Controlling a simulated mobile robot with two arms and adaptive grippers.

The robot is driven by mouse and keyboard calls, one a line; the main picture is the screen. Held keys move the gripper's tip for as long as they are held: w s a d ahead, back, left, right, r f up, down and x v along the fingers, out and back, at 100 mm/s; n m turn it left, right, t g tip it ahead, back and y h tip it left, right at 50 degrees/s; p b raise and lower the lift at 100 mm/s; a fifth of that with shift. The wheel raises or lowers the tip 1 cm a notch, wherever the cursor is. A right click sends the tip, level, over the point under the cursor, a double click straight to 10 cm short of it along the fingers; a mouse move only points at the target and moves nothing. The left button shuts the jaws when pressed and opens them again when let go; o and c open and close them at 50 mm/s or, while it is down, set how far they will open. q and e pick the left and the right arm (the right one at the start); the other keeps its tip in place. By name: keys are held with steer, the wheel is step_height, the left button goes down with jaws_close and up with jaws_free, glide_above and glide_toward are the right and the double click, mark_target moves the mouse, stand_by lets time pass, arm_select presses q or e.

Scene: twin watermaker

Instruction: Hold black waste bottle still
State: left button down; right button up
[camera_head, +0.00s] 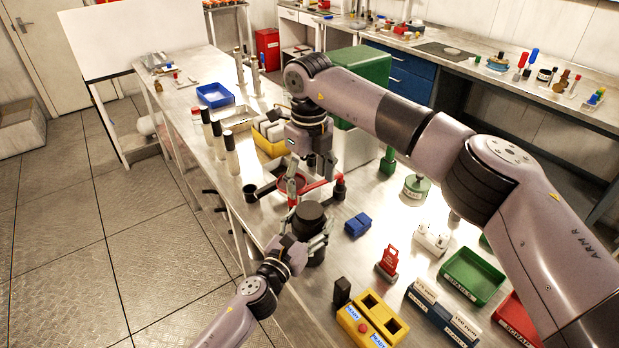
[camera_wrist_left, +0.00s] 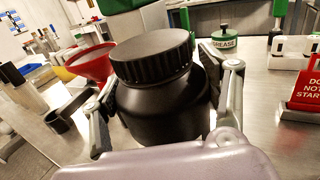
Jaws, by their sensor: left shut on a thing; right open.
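The black waste bottle (camera_head: 309,217) stands upright on the metal bench, with its wide ribbed black cap on; it fills the middle of the left wrist view (camera_wrist_left: 158,100). My left gripper (camera_head: 308,243) is shut on it, with one finger on each side of the body, as the left wrist view (camera_wrist_left: 168,112) shows.
Dark cups flank the red stand. Right of the bottle are a blue block (camera_head: 358,224), a red sign (camera_head: 388,262) and a grease pot (camera_head: 416,186). A yellow box (camera_head: 372,322) stands in front. Tall bottles (camera_head: 231,155) line the left bench edge. A green bin (camera_head: 470,275) is farther right.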

mark_target(309, 210)
steer(key=m, duration=0.6)
steer(key=shift+m, duration=0.3)
steer(key=m, duration=2.1)
steer(key=shift+f+m, duration=0.3)
steer(key=shift+f, duration=3.7)
steer(key=shift+c, duration=0.5)
